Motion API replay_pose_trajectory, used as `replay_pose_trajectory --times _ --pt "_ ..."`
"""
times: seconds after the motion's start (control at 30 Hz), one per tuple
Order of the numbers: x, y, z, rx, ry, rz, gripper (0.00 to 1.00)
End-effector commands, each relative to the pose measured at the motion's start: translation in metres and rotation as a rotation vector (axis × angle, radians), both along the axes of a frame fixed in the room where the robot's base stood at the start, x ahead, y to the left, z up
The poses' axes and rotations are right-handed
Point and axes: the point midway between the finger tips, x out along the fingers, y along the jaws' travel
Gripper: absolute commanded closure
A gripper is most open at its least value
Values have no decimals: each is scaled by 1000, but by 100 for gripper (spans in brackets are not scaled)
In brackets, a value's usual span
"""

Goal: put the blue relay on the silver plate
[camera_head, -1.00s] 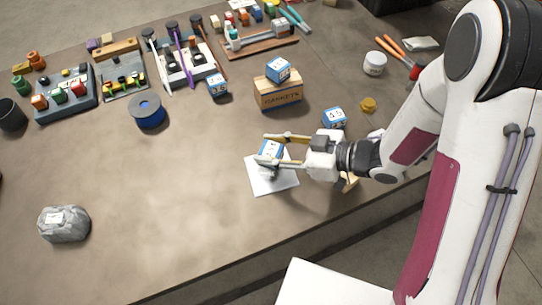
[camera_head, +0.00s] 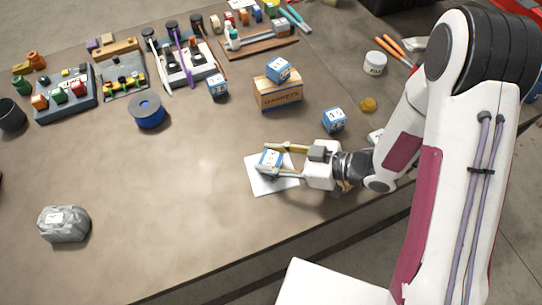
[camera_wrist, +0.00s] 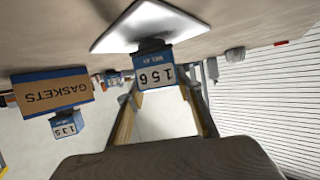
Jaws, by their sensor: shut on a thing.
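A blue relay with a white label reading 156 (camera_wrist: 154,76) is between the fingers of my gripper (camera_head: 265,158). The same relay (camera_head: 271,158) shows in the head view, over the silver plate (camera_head: 262,184), a pale square sheet on the table. My gripper is shut on this relay. In the wrist view the relay's base meets or nearly meets the plate (camera_wrist: 150,20); I cannot tell whether it touches. Part of the relay is hidden by the near finger in the head view.
Other blue relays stand on the gaskets box (camera_head: 278,94), on the table right of it (camera_head: 334,119), and near the switch panel (camera_head: 217,86). A blue spool (camera_head: 147,110) and a grey rock (camera_head: 63,224) stand left. The table left of the plate is clear.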

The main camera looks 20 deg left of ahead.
Motion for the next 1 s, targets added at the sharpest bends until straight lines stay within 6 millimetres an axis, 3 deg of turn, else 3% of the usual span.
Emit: replay_pose_trajectory --times 0.1,0.13,0.2,0.73,1.0 --pt "0 0 -2 0 1 0 90" --pt "0 0 -3 0 0 0 63" --pt "0 0 -2 0 0 0 48" --pt "0 0 1 0 -1 0 48" --pt "1 -18 8 0 -1 -3 48"
